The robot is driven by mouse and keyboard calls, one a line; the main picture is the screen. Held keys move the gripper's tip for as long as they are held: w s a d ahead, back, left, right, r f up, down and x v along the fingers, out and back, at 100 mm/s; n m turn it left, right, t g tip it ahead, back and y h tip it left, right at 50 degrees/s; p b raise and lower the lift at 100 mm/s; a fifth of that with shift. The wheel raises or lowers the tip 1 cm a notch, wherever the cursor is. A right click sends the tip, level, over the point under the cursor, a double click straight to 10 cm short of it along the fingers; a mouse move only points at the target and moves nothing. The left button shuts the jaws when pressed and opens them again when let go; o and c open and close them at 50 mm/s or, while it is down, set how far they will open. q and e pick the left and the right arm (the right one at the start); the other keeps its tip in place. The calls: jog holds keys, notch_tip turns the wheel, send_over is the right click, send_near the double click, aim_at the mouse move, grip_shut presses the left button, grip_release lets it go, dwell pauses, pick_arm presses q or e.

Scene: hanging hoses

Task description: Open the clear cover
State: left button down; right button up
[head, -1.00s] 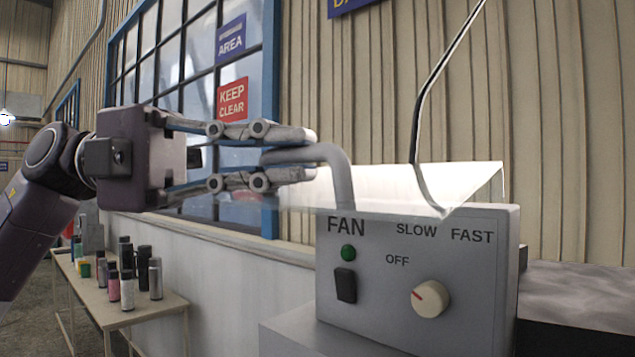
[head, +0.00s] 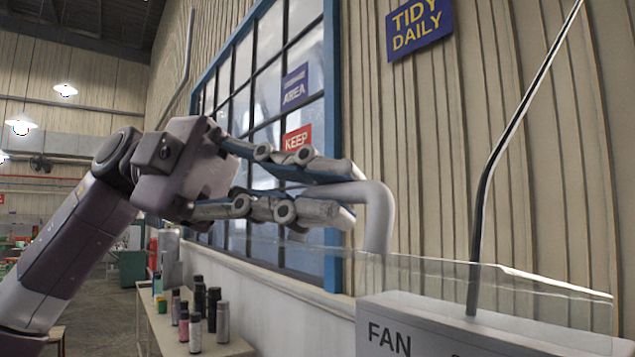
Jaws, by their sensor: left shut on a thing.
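The clear cover (head: 440,272) is a see-through panel at the grey fan box, and its bright edge slopes down to the right. I cannot tell its exact angle. A grey bent bar (head: 377,222) rises by the cover's left part and turns left at its top. My left gripper (head: 348,193) is shut on the bar's top end, with one finger above it and one below. The bar's lower end and its join are not clear. The grey fan box (head: 400,312) is at the lower right, marked FAN, with its lower front cut off by the frame. My right gripper is not in view.
A thin dark bent rod or hose (head: 482,215) runs up from the box to the upper right. A ribbed wall with a blue-framed window (head: 334,130) stands behind. A side table (head: 160,325) with several bottles is at the lower left.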

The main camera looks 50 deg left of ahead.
pick_arm(q)
jog(key=shift+w, duration=0.1)
jog(key=c, duration=2.3)
grip_release()
jog(key=shift+a+r, duration=0.1)
jog(key=shift+a, duration=0.1)
jog(key=v, duration=1.1)
jog(key=shift+a, duration=0.2)
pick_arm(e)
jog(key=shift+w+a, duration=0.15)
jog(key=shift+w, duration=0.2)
